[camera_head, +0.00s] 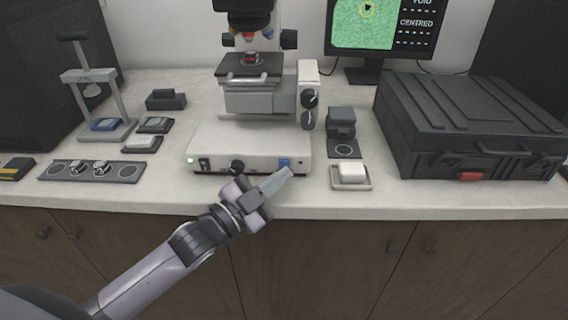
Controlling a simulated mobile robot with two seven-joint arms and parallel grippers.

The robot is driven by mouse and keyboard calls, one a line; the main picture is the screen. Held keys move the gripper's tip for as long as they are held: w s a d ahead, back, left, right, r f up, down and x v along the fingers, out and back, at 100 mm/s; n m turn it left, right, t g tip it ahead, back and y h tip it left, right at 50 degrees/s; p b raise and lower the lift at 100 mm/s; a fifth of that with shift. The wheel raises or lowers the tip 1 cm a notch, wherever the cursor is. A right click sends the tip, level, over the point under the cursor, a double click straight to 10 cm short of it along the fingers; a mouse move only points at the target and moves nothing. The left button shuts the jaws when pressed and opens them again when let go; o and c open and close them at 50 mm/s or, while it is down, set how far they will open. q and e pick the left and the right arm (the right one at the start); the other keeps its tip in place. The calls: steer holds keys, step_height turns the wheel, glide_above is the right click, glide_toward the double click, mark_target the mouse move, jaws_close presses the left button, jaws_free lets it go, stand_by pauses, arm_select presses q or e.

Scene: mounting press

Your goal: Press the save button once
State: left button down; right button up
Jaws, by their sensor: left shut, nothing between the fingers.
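A white microscope (220,142) stands in the middle of the bench. Its front base panel carries a small blue button (284,163) at the right, a black knob in the middle and a black switch with a green light at the left. The blue button looks like the save button, but its label is too small to read. My left gripper (289,173) is shut and empty. Its fingertips are just below and in front of the blue button; I cannot tell whether they touch it. The right gripper is not in view.
A black case (470,115) with a red latch is at the right. A white block on a small tray (352,184) lies right of the microscope. The monitor (380,28) reads "CENTRED". A mounting press (98,95) and dish tray (92,171) are at the left.

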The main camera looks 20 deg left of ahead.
arm_select(q)
steer(key=shift+w+a+r, duration=0.25)
steer(key=shift+w+r, duration=0.05)
steer(key=shift+r, duration=0.05)
stand_by(0.3)
steer(key=shift+w+a+r, duration=0.1)
steer(key=shift+w+a, duration=0.05)
steer(key=shift+w, duration=0.3)
stand_by(0.8)
steer(key=shift+r, duration=0.1)
steer(key=shift+s+r+p, duration=0.3)
steer(key=shift+r+p, duration=0.05)
steer(key=shift+p, duration=0.55)
steer(key=shift+s+d+p, duration=0.2)
steer(key=shift+s+p, duration=0.1)
steer(key=shift+s, duration=0.3)
steer(key=s, duration=0.2)
steer(key=s+d+p, duration=0.1)
steer(key=s, duration=0.1)
steer(key=shift+d+f, duration=0.1)
steer(key=shift+f, duration=0.3)
